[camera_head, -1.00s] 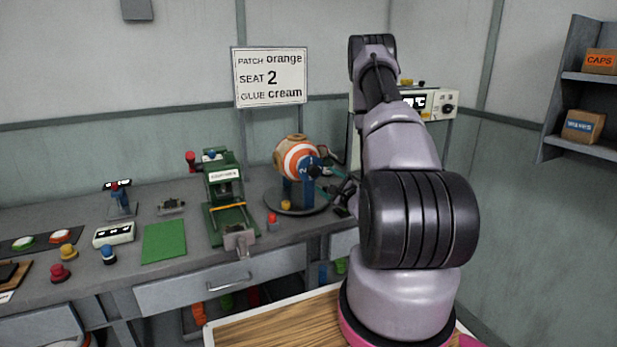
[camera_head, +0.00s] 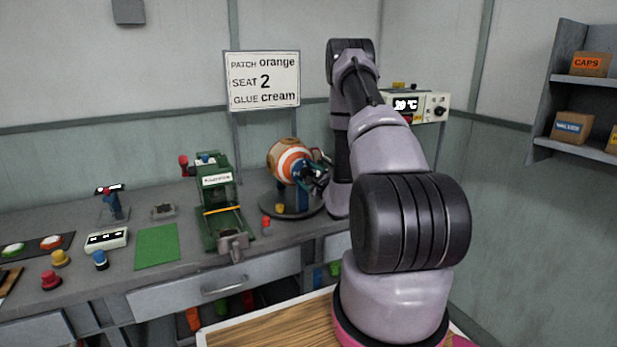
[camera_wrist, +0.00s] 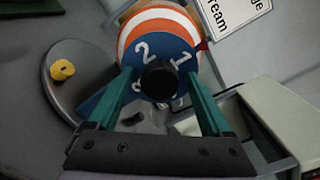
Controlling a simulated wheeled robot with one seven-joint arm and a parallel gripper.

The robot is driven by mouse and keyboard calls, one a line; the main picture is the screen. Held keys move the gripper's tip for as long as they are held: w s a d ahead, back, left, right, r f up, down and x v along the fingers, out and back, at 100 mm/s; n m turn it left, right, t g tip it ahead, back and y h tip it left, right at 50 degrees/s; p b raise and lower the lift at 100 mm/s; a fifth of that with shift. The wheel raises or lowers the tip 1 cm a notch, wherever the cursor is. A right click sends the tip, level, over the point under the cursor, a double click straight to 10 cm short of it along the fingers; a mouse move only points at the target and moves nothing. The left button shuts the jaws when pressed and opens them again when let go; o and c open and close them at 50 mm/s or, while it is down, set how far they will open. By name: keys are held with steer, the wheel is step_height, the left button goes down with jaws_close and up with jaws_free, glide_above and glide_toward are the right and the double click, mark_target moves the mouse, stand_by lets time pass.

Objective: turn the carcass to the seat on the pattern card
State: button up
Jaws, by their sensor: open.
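The carcass, a tan ball with an orange and white ringed patch (camera_head: 290,160), sits in its stand on a round dark base (camera_head: 291,203). In the wrist view a blue dial disc (camera_wrist: 155,52) with white numbers, 2 and 1 readable, faces me, with a black knob (camera_wrist: 159,81) at its centre. My gripper (camera_wrist: 160,90) is open, its teal fingers on either side of the knob; I cannot tell if they touch it. It also shows small beside the carcass in the head view (camera_head: 314,178). The pattern card (camera_head: 263,80) reads patch orange, seat 2, glue cream.
A yellow knob (camera_wrist: 62,70) stands on the round base. A green press (camera_head: 218,200) stands left of the carcass. A white box with a temperature display (camera_head: 415,105) is behind my arm. A green mat (camera_head: 157,246) and several coloured buttons lie further left.

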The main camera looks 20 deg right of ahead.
jaws_close()
steer(key=shift+m, duration=0.4)
steer(key=m, duration=0.3)
steer(key=shift+m, duration=0.3)
steer(key=m, duration=0.9)
steer(key=shift+f, duration=0.1)
steer(key=m, duration=0.4)
steer(key=shift+m, duration=0.3)
